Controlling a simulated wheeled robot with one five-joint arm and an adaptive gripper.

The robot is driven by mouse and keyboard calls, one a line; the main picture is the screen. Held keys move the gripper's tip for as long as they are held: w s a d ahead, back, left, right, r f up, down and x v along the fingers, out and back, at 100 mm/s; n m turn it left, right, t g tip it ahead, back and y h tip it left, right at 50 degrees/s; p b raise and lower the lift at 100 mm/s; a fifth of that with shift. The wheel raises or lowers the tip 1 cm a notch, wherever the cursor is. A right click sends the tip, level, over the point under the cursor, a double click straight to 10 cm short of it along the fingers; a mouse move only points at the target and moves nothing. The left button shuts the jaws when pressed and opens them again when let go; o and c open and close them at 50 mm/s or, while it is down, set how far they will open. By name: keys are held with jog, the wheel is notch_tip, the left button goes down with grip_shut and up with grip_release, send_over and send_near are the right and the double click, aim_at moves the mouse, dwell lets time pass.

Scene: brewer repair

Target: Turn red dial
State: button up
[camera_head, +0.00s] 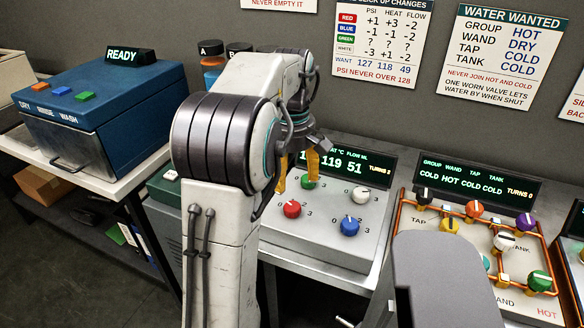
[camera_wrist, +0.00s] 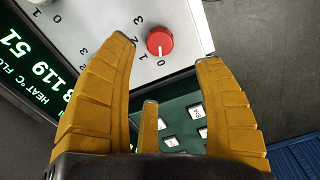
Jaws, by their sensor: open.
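The red dial (camera_head: 292,209) sits on the sloped grey panel (camera_head: 322,232), at its front left in the head view. In the wrist view the red dial (camera_wrist: 160,41) shows beyond and between my fingertips, its white mark toward the printed 0. My gripper (camera_head: 298,182) is open, its yellow fingers above the panel near the red dial. In the wrist view my gripper (camera_wrist: 171,55) is empty, and the dial is clear of the fingers.
A green dial (camera_head: 308,181), a white dial (camera_head: 360,195) and a blue dial (camera_head: 349,226) share the panel. A dark green keypad (camera_wrist: 180,125) adjoins it. A valve board (camera_head: 480,240) with copper pipes stands right.

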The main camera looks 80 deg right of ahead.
jog(key=shift+r, duration=0.95)
